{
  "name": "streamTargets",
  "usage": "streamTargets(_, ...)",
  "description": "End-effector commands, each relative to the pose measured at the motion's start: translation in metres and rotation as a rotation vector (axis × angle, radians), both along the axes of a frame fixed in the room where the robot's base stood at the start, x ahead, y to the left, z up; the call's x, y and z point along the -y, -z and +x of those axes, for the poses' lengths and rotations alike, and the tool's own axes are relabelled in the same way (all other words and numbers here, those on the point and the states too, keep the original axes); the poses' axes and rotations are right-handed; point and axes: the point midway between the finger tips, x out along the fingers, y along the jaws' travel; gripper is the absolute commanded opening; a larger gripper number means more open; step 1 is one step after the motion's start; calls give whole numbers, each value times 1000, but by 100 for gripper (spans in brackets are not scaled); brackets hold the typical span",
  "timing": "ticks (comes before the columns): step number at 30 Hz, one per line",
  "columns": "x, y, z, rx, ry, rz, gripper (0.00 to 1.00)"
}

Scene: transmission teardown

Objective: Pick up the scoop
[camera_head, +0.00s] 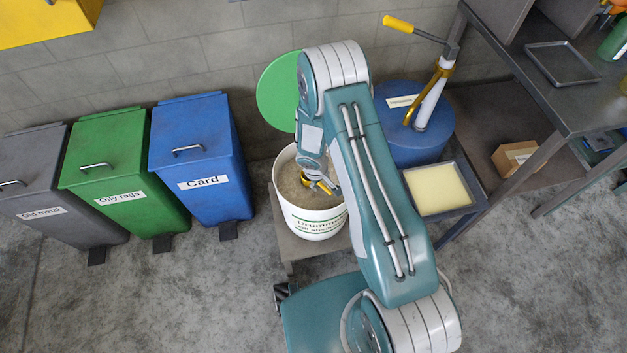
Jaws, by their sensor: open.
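A white bucket (318,224) of tan granules stands in the middle, with a label on its front. The end of my arm reaches down into the bucket's mouth from above. My gripper (312,180) is open and small in view, close over the granules. A small yellow and dark piece (323,186) shows right at my gripper, inside the bucket; it may be the scoop. Its shape is mostly hidden by my arm, and I cannot tell whether the fingers touch it.
A green round lid (277,92) stands behind the bucket. A blue drum (412,140) with a yellow-handled pump (432,95) and a tray with a pale yellow surface (438,190) are to the right. Grey, green and blue bins (200,160) stand left. A metal bench (560,85) is far right.

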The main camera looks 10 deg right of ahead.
Motion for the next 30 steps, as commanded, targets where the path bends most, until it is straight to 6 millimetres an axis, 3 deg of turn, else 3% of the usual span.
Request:
streamTargets(12, 7, 48, 13, -2, 0, -1, 60)
streamTargets(20, 8, 51, 13, 0, 1, 0, 60)
streamTargets(22, 8, 51, 13, 0, 1, 0, 37)
streamTargets(24, 8, 50, 13, 0, 1, 0, 6)
streamTargets(25, 8, 50, 13, 0, 1, 0, 0)
streamTargets(30, 8, 51, 13, -1, 1, 0, 0)
